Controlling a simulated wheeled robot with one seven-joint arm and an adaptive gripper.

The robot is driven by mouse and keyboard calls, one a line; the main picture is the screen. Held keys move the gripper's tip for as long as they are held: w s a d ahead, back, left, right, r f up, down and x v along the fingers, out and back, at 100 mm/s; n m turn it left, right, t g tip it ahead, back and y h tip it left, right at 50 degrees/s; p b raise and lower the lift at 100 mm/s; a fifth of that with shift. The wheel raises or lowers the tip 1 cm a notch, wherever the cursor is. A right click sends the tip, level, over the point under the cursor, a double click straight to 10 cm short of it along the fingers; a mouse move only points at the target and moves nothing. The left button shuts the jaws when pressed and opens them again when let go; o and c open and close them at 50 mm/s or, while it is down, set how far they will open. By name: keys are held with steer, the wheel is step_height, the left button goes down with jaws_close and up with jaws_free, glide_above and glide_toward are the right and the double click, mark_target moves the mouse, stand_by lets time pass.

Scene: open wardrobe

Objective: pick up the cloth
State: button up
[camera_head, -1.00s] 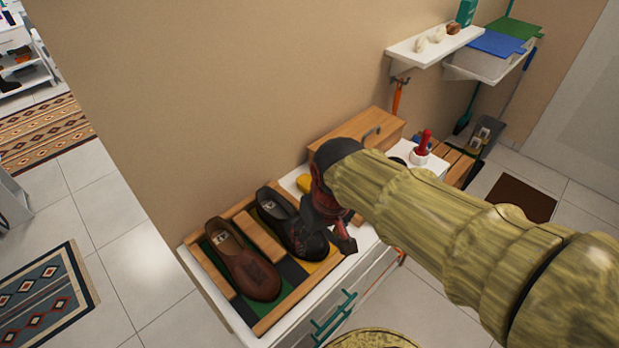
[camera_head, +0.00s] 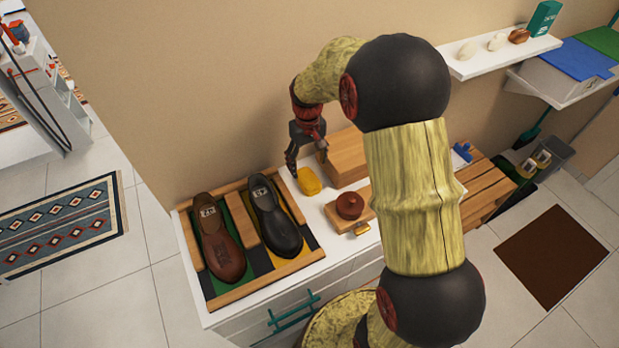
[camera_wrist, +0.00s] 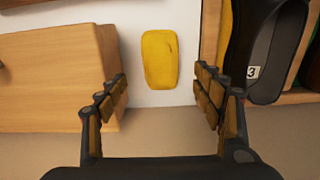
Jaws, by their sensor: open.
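The cloth (camera_head: 309,181) is a small yellow rounded pad. It lies flat on the white cabinet top, between the shoe tray and a wooden box. In the wrist view the cloth (camera_wrist: 160,59) is upright in the picture, ahead of and between the fingers. My gripper (camera_head: 306,165) is above the cabinet top close to the cloth, pointing down. In the wrist view my gripper (camera_wrist: 163,100) is open with nothing between its fingers. The fingers do not appear to touch the cloth.
A wooden tray (camera_head: 193,241) holds a brown shoe (camera_head: 220,245) and a black shoe (camera_head: 276,220) left of the cloth. A wooden box (camera_head: 343,158) stands close on its right. A round brown container (camera_head: 350,205) sits in front. A wall shelf (camera_head: 505,55) is at upper right.

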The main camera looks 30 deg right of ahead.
mark_target(308, 177)
steer(key=shift+a+f, duration=0.1)
steer(key=shift+f, duration=0.5)
step_height(308, 177, down, 7)
steer(key=shift+r+b, duration=0.1)
steer(key=shift+b, duration=0.9)
steer(key=shift+s, duration=0.1)
steer(key=shift+c, duration=1)
steer(key=c, duration=1)
